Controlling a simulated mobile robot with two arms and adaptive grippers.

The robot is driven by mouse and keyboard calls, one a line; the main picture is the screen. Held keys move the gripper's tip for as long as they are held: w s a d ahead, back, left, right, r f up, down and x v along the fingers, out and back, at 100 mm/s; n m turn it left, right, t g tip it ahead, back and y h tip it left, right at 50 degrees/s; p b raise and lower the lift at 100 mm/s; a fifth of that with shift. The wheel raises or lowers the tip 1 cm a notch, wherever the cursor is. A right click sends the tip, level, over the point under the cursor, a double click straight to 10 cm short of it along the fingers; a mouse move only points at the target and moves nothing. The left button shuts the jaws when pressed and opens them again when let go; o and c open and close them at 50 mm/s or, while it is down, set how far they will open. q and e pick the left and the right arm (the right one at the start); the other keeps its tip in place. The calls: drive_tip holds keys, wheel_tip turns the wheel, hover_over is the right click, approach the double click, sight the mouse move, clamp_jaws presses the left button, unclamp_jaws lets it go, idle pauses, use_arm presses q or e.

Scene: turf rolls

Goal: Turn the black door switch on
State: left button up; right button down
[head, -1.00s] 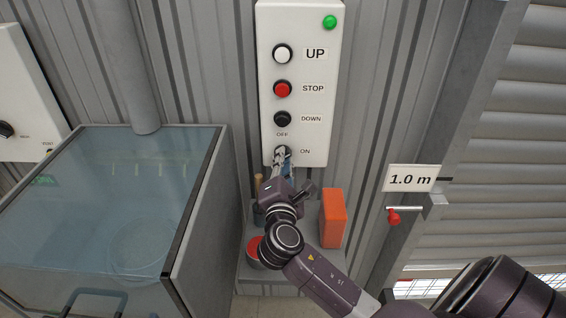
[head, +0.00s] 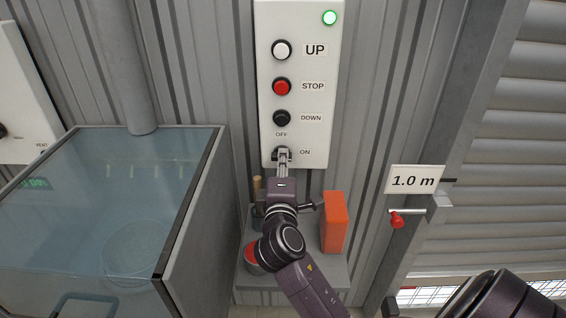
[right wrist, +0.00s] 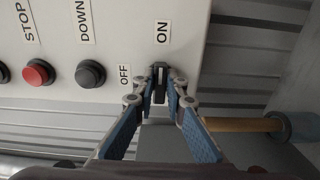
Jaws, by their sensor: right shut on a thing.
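The black door switch (right wrist: 160,80) sits low on the white control panel (head: 268,65), between the labels OFF and ON. In the right wrist view its bar lines up towards ON. My right gripper (right wrist: 160,88) is shut on the switch, one finger on each side. In the head view the right gripper (head: 282,155) reaches up to the switch from below and hides part of it. The green lamp (head: 329,17) at the panel's top right has a bright, pale centre with a green ring. My left gripper is not in view.
Above the switch are a white UP button (head: 282,49), a red STOP button (head: 282,86) and a black DOWN button (head: 282,118). An orange box (head: 333,222) stands on a ledge below. A glass-topped cabinet (head: 85,210) is at left, a red-handled lever (head: 397,219) at right.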

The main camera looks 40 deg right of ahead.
idle(0.4)
drive_tip(key=c, duration=2)
unclamp_jaws()
drive_tip(key=shift+o, duration=0.2)
drive_tip(key=v, duration=1.2)
